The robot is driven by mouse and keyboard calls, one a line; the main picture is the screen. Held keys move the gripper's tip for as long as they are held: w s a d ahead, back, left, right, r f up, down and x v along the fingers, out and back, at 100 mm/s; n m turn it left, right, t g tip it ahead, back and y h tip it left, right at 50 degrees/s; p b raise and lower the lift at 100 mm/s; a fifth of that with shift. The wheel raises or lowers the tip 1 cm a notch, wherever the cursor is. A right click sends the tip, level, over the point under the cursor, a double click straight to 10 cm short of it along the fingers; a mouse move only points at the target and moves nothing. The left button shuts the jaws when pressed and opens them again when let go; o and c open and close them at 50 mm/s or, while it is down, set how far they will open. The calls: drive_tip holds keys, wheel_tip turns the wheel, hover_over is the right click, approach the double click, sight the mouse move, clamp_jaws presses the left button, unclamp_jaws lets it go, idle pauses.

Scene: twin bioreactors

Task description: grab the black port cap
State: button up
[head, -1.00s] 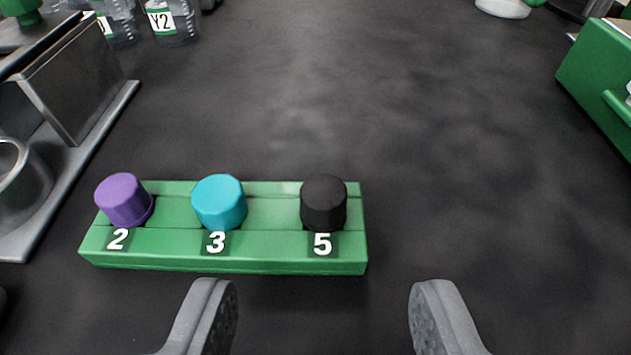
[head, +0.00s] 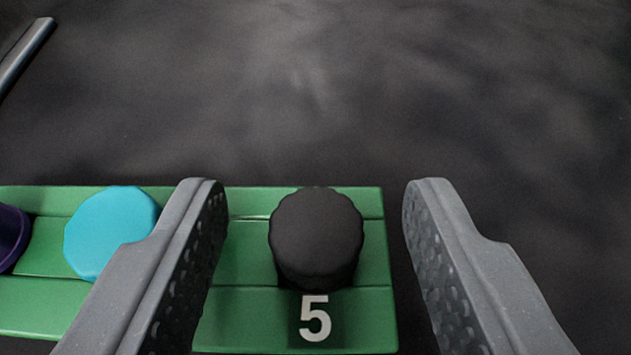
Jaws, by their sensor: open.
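The black port cap (head: 316,238) sits upright on the right end of a green rack (head: 250,318), behind a white number 5. My gripper (head: 315,200) is open, with one grey finger to the left of the black cap and the other to its right. Neither finger touches the cap in this view; a gap shows on both sides. The left finger passes in front of part of the rack and the edge of the cyan cap. The right finger is beyond the rack's right end.
A cyan cap (head: 108,232) stands on the rack just left of my left finger. A purple cap (head: 10,236) is cut off at the left edge. A grey metal edge (head: 25,55) shows at the top left. The dark table (head: 400,90) behind the rack is clear.

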clamp_jaws()
